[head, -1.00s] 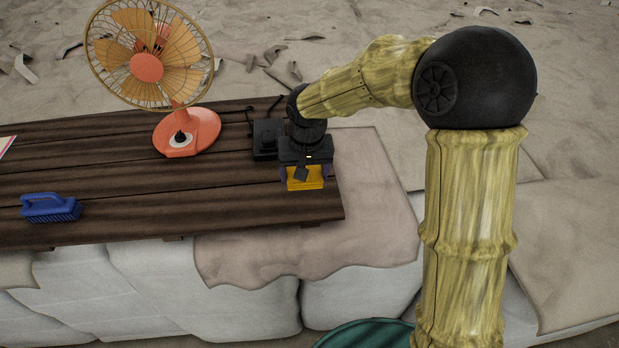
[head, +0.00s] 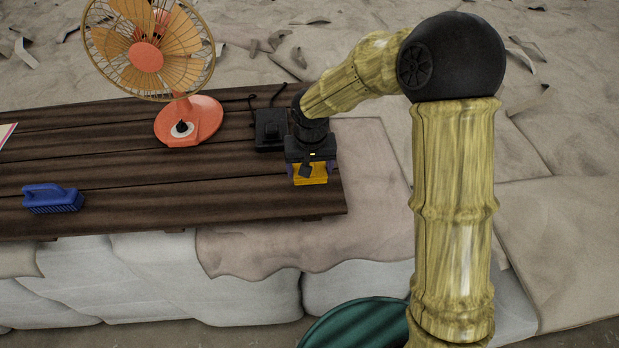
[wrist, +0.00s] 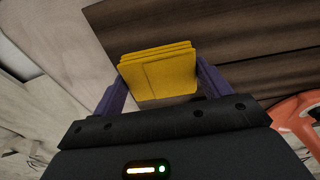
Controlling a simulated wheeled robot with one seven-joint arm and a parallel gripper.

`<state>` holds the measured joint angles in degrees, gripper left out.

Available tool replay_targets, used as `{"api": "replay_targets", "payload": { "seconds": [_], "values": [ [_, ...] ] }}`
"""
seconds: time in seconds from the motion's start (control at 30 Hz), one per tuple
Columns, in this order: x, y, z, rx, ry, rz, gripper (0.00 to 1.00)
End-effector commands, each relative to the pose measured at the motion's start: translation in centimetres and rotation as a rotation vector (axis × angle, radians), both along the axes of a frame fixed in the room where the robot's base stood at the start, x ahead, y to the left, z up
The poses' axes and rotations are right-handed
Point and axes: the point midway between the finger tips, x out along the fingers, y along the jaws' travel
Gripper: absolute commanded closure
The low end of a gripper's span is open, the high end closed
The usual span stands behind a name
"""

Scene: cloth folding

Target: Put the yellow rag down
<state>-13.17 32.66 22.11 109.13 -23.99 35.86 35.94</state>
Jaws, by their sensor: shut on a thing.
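The yellow rag (head: 312,174) is a folded, layered square at the right end of the dark plank table. It also shows in the wrist view (wrist: 158,72), between the two purple fingers of my gripper (wrist: 160,88). My gripper (head: 309,178) points down and is shut on the rag. In the head view the rag is low over the table's right end; whether it touches the planks I cannot tell. My gripper hides its upper part.
An orange fan (head: 189,122) and a black box (head: 270,131) with cables stand left of my gripper. A blue brush (head: 53,199) lies at the left front. The planks (head: 180,195) between are clear. A beige cloth (head: 370,190) lies beside the table's right end.

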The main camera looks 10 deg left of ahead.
Motion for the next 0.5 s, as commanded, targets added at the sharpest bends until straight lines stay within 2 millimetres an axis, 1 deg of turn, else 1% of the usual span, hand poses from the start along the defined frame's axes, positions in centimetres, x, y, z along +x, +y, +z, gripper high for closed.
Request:
{"api": "replay_targets", "payload": {
  "seconds": [0.1,0.37,0.5],
  "values": [
    [-0.1,0.1,-0.5,0.001,-0.001,0.002,0.42],
    [0.0,0.1,-0.7,0.001,-0.001,0.002,0.42],
    [-0.1,0.1,-2.1,-0.001,0.003,0.001,0.42]
  ]
}}
